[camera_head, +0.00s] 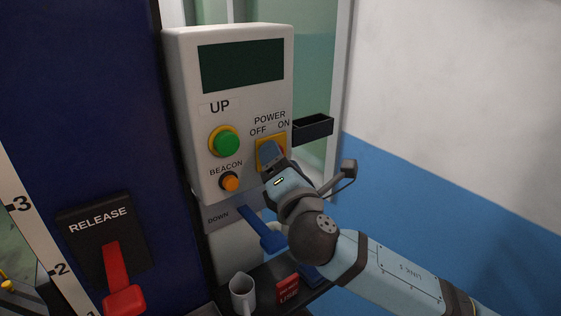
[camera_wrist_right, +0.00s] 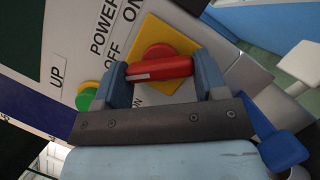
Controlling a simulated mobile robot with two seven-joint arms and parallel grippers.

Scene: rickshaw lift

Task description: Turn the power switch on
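The power switch is a red knob with a bar handle (camera_wrist_right: 158,68) on a yellow square plate (camera_head: 263,145), under the POWER, OFF and ON labels of the grey control box. In the right wrist view, the handle's white-marked end leans toward the OFF side. My right gripper (camera_head: 272,155) is at the switch. In the right wrist view its two blue-grey fingers (camera_wrist_right: 160,78) sit at both ends of the red handle, with no clear gap. In the head view the gripper hides the knob. My left gripper is not in view.
Left of the switch are a green UP button (camera_head: 227,144) and an orange BEACON button (camera_head: 229,182). A blue DOWN lever (camera_head: 262,230) is just below my gripper. A red RELEASE lever (camera_head: 121,283) is at lower left. A mug (camera_head: 243,293) stands on the shelf below.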

